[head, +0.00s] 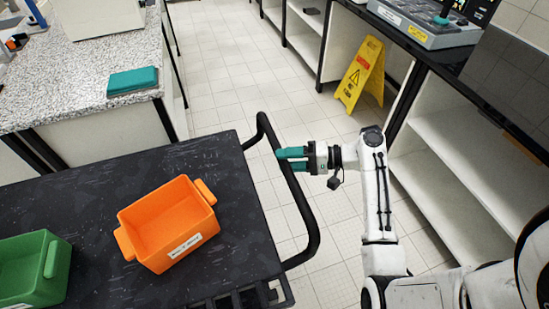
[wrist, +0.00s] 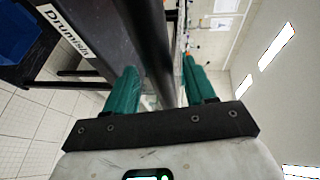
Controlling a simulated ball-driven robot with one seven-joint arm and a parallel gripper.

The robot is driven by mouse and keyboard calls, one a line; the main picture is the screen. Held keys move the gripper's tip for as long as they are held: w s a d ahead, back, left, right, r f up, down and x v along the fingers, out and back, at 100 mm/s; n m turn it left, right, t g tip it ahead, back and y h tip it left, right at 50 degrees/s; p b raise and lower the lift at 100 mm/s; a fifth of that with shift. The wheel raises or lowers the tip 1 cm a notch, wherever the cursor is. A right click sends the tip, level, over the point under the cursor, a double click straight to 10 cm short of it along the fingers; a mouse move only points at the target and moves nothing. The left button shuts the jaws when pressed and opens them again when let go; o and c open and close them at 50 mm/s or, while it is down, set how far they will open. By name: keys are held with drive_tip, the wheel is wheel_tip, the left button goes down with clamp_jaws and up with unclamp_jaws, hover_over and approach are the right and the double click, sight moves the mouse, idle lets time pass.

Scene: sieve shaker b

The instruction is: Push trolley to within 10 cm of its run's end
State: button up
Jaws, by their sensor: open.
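The trolley (head: 95,200) has a black top and fills the lower left of the head view. Its black tubular handle (head: 307,215) loops out from the right end. My gripper (head: 281,160) is at the handle's far part, its teal fingers pointing left across the bar. In the wrist view, the dark handle bar (wrist: 152,45) runs between the two open fingers. I cannot tell whether either finger touches it. An orange bin (head: 172,220) and a green bin (head: 35,270) stand on the trolley top. The run's end is not identifiable.
A speckled counter (head: 85,60) with a teal item (head: 132,81) stands beyond the trolley. A yellow warning sign (head: 362,72) stands on the floor by the right-hand bench (head: 455,140). Tiled floor (head: 225,70) is clear between the counters. The wrist view shows a blue bin (wrist: 20,35).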

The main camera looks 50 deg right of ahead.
drive_tip(key=shift+x, duration=1.75)
drive_tip(key=shift+c, duration=0.4)
clamp_jaws()
